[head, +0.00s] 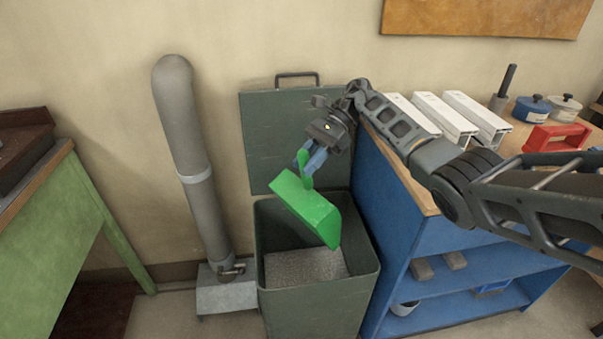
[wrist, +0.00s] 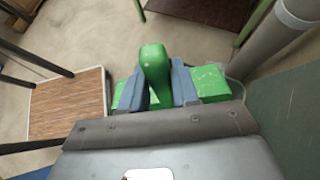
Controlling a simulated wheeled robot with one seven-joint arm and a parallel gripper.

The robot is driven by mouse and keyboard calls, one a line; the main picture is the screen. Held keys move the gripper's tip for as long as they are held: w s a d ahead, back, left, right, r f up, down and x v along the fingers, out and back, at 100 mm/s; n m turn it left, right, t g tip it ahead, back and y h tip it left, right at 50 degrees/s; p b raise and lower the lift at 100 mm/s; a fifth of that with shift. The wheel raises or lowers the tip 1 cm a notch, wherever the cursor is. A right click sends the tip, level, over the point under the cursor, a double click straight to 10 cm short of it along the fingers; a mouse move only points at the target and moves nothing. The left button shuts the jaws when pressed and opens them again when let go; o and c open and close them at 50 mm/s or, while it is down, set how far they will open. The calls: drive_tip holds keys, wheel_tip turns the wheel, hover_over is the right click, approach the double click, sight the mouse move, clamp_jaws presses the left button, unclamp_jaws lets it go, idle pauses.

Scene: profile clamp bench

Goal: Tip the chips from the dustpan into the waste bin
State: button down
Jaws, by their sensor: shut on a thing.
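The green dustpan (head: 309,210) hangs steeply tilted above the open waste bin (head: 320,303), its broad end low and to the right over the bin's mouth. My gripper (head: 309,160) is shut on the dustpan's handle, which also shows between the blue fingers in the wrist view (wrist: 156,75). The dark green bin has its lid (head: 292,118) raised against the wall. Grey speckled material (head: 305,266) shows inside the bin. The inside of the dustpan is turned away from view, so I cannot tell whether chips lie in it.
A blue bench (head: 385,225) stands right of the bin, with white profiles (head: 446,112) and a red clamp-like part (head: 556,138) on its wooden top. A grey duct pipe (head: 187,150) stands left of the bin. A green table (head: 62,220) is at the far left.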

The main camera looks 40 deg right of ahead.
drive_tip(key=shift+s+d+r+y+b, duration=0.15)
drive_tip(key=shift+d+y+b, duration=0.2)
drive_tip(key=shift+d+b, duration=0.65)
drive_tip(key=shift+w+d+r+y+b, duration=0.1)
drive_tip(key=shift+d+y+b, duration=0.4)
drive_tip(key=shift+b, duration=0.75)
drive_tip(key=shift+d, duration=0.15)
drive_tip(key=b, duration=0.6)
drive_tip(key=shift+s, duration=0.1)
